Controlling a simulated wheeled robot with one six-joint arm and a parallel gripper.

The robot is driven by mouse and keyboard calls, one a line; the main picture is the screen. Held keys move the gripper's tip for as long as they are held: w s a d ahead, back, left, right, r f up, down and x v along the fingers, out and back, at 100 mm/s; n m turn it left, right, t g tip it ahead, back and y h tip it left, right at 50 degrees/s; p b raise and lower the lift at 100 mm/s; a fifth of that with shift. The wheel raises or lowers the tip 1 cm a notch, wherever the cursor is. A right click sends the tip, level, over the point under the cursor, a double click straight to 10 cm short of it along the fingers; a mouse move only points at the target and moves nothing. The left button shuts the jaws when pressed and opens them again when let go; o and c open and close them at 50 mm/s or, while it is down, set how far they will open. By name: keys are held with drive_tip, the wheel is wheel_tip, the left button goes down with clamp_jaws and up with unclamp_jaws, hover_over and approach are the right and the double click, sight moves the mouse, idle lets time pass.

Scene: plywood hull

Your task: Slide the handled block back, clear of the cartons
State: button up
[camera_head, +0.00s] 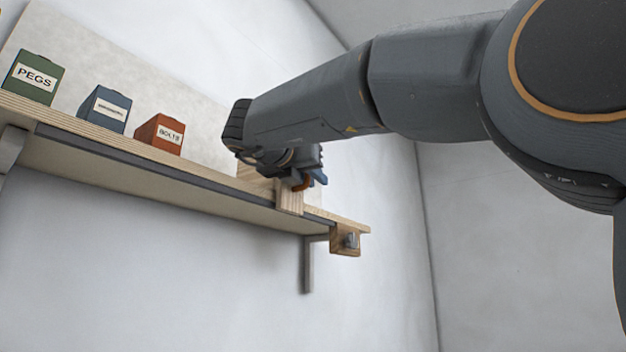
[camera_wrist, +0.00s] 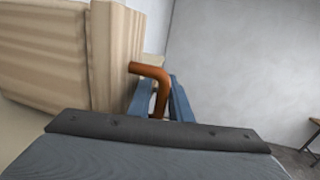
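The handled block (camera_head: 290,200) is pale wood and sits near the right end of the wall shelf, partly hidden by my gripper. In the wrist view the block (camera_wrist: 115,55) fills the left side, with a copper-orange bent handle (camera_wrist: 150,71) sticking out of its face. My gripper (camera_wrist: 162,95) has its blue fingers on either side of the handle; whether they press on it is unclear. The gripper also shows at the block in the head view (camera_head: 312,180). Three cartons stand left of the block: green PEGS (camera_head: 33,78), blue (camera_head: 104,108) and red-orange BOLTS (camera_head: 160,134).
The plywood shelf (camera_head: 180,165) has a dark strip along its front edge and brackets below. A small wooden piece with a grey knob (camera_head: 347,240) is at its right end. Bare shelf shows between BOLTS and the block. A brown table edge (camera_wrist: 315,135) shows at far right.

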sight(275, 181)
drive_tip(key=b+v, duration=0.2)
drive_tip(key=v, duration=0.5)
drive_tip(key=shift+s+a, duration=0.25)
drive_tip(key=shift+s, duration=0.05)
